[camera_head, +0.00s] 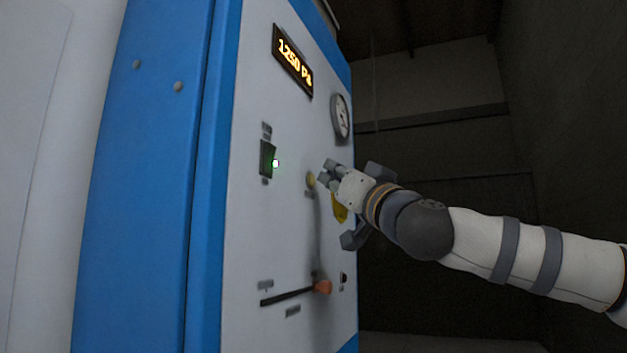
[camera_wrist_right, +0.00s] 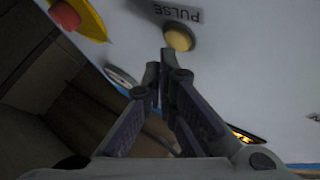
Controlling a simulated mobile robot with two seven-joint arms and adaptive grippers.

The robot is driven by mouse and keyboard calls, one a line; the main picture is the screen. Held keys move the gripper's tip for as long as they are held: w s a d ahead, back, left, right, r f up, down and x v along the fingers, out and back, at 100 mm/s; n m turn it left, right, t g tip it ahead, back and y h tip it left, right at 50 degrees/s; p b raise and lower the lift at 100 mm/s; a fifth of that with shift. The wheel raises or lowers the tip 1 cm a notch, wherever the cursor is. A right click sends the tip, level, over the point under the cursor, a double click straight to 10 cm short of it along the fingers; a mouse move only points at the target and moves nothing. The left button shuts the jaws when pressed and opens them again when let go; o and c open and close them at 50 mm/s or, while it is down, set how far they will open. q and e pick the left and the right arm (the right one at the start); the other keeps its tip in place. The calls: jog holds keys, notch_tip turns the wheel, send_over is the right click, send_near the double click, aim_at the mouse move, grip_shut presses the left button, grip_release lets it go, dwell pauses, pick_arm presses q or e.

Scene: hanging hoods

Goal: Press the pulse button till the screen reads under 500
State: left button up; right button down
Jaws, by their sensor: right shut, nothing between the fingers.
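The pulse button (camera_head: 310,180) is a small round yellow button on the white front panel of a blue-edged cabinet. It also shows in the right wrist view (camera_wrist_right: 178,38) beside the label PULSE. The screen (camera_head: 293,61) at the top of the panel reads 1250 Pa in orange digits. My right gripper (camera_head: 324,174) is shut and empty, with its fingertips just beside the button. In the right wrist view its fingertips (camera_wrist_right: 160,62) lie just short of the button; whether they touch cannot be told. My left gripper is not in view.
A round gauge (camera_head: 341,117) sits below the screen. A switch with a green light (camera_head: 268,160) is left of the button. A red button on yellow (camera_wrist_right: 68,14) is close by. A slider with an orange knob (camera_head: 322,287) is lower down. Dark free room lies right of the cabinet.

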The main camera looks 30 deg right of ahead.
jog(key=shift+w+a, duration=0.1)
jog(key=shift+w, duration=0.05)
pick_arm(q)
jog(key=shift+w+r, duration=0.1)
pick_arm(e)
jog(key=shift+w+a, duration=0.3)
dwell(0.6)
jog(key=shift+s, duration=0.1)
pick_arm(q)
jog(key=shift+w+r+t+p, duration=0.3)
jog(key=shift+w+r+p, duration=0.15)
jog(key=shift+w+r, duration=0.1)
pick_arm(e)
jog(key=shift+s+d, duration=0.5)
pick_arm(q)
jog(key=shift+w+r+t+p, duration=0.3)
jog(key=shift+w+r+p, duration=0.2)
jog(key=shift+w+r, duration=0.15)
pick_arm(e)
jog(key=shift+s+d, duration=1.65)
jog(key=shift+s, duration=0.25)
